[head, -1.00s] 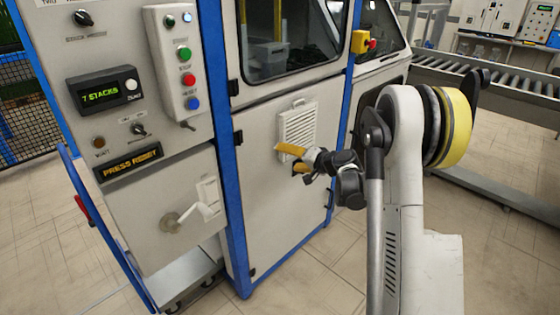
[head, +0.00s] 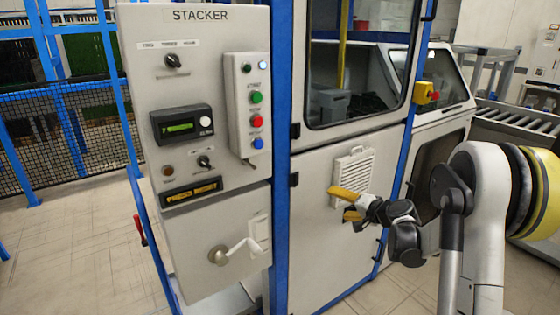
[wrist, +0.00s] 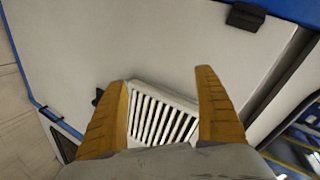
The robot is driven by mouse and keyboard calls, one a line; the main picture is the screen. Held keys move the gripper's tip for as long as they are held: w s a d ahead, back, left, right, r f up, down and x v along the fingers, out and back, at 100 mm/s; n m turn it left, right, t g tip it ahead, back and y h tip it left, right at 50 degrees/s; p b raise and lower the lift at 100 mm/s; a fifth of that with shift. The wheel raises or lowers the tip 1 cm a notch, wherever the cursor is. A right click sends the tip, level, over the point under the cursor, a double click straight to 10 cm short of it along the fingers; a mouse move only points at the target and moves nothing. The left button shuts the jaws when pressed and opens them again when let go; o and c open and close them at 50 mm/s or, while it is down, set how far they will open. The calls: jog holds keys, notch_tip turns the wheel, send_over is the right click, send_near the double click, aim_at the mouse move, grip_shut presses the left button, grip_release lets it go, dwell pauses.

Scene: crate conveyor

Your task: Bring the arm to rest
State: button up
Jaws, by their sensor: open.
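My gripper (head: 346,204) is open and empty, with yellow fingers, in front of the stacker's lower white door. In the head view its fingers point left, near the white vent grille (head: 352,170). In the wrist view my gripper (wrist: 165,105) has its two fingers spread wide. The vent grille (wrist: 160,115) shows between and beyond them. I cannot tell the exact gap between the fingers and the door, and nothing is held.
A yellow box with a red knob (head: 425,92) is at right. A roller conveyor (head: 520,118) lies behind. Floor is clear at left.

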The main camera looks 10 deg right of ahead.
jog(key=s+a+r+n+g+h, duration=0.1)
jog(key=s+a+r+n+g, duration=0.15)
jog(key=s+a+r, duration=0.4)
jog(key=s+a+r+n+g+h, duration=0.1)
jog(key=s+a+r+n+g, duration=0.15)
jog(key=s+a, duration=0.75)
jog(key=s+f+n+h, duration=0.1)
jog(key=s+n, duration=0.1)
jog(key=s, duration=0.9)
jog(key=s+d+f+n+h, duration=0.1)
jog(key=s+n, duration=0.1)
jog(key=s, duration=0.9)
jog(key=shift+s+g+h, duration=0.3)
